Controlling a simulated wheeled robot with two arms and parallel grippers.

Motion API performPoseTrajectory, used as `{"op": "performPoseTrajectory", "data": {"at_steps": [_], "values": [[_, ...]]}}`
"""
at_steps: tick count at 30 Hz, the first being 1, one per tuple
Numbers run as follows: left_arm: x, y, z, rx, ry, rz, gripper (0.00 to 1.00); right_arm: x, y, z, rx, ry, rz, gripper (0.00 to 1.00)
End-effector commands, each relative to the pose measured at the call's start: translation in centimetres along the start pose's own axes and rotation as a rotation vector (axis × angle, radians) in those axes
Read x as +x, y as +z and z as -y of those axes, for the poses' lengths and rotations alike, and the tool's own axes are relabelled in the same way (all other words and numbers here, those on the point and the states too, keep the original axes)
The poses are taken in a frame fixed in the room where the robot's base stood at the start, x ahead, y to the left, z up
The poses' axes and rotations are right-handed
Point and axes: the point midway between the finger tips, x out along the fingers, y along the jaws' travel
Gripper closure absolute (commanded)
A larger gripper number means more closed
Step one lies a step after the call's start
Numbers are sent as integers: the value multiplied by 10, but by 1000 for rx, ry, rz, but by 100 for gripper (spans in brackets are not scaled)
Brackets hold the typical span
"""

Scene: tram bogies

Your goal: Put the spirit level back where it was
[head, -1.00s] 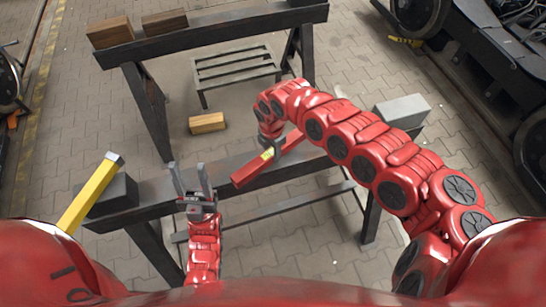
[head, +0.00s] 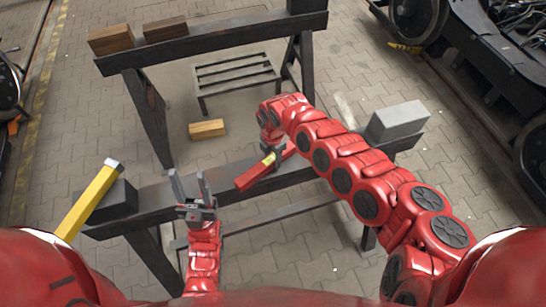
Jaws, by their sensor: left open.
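The spirit level (head: 250,178) is a red bar with a yellow-green patch near its middle. It is over the near dark trestle beam (head: 150,200), at a slant to it. I cannot tell whether it touches the beam. My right gripper (head: 272,156) reaches down onto the level near the patch and appears shut on it; the arm partly hides the fingertips and the level's far end. My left gripper (head: 190,188) is open and empty, fingers up, in front of the same beam, left of the level.
A yellow bar (head: 90,198) leans by a dark block (head: 115,203) at the beam's left end. A grey block (head: 398,121) sits at its right end. A wooden block (head: 207,129) is on the floor. The far trestle (head: 220,38) carries wooden blocks (head: 112,40).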

Motion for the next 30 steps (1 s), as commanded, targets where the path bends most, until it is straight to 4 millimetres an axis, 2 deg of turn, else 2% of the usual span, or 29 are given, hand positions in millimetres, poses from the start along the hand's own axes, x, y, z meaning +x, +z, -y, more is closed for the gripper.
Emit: {"op": "performPoseTrajectory", "data": {"at_steps": [1, 3, 4, 11, 16, 20, 28, 30], "values": [[0, 0, 0, 0, 0, 0, 50, 0, 0, 0, 0, 0, 0, 39], [0, 0, 0, 0, 0, -1, 50, 0, 0, 0, 0, 0, 0, 27], [0, 0, 0, 0, 0, 0, 50, 0, 0, 0, 0, 0, 0, 25], [1, 0, 0, 0, 0, -1, 50, 0, 0, 0, 0, 0, 0, 25], [1, 0, 0, 0, 0, 0, 50, -11, 2, -1, 1, 3, 1, 25], [-2, 0, 0, 0, 0, 0, 50, -33, 3, -1, 1, 5, 4, 25], [-15, 2, -1, 0, 0, 0, 50, -91, 1, -1, 0, 5, 3, 25], [1, 0, 0, 0, 0, 0, 50, -111, 1, 0, -1, 1, 3, 25]]}}
